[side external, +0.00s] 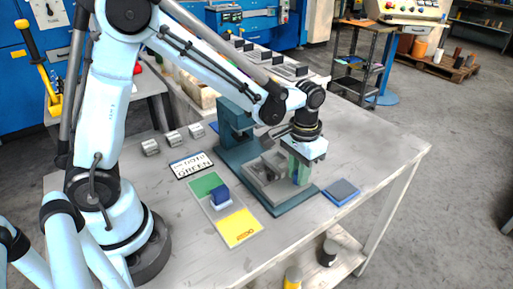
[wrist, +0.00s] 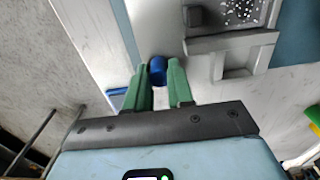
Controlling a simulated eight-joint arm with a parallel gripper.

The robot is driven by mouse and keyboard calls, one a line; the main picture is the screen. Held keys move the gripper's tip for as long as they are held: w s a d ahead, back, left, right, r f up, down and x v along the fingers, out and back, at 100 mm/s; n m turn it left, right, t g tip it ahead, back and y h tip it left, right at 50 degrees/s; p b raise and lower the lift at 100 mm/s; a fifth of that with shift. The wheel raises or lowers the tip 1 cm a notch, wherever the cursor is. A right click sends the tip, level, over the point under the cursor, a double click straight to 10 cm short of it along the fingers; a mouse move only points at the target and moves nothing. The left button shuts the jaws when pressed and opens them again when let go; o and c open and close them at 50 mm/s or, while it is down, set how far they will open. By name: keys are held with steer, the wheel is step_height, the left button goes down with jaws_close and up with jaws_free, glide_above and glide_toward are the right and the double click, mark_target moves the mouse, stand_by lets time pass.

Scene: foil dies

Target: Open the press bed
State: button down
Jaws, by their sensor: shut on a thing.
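The press has a teal frame (side external: 235,122) and a teal base on the table. Its grey bed (side external: 259,181) sits on the base and holds small blocky parts; in the wrist view the grey bed (wrist: 238,42) shows at the upper right. My gripper (side external: 299,176) points down at the bed's right end. In the wrist view its green fingers (wrist: 160,76) are shut on a blue handle (wrist: 157,67), which stands between them. The fingers partly hide the handle in the side view. How far the bed is out is hard to tell.
A green and yellow board (side external: 237,227) with a blue block (side external: 219,197) lies in front of the press. A sign (side external: 191,165) and three small metal blocks (side external: 173,138) are to its left. A dark blue-edged pad (side external: 342,191) lies right of the press. The table's right end is clear.

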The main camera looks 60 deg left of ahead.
steer(key=shift+d, duration=1.55)
steer(key=c, duration=1)
jaws_free()
step_height(320, 180, up, 12)
steer(key=shift+r, duration=0.1)
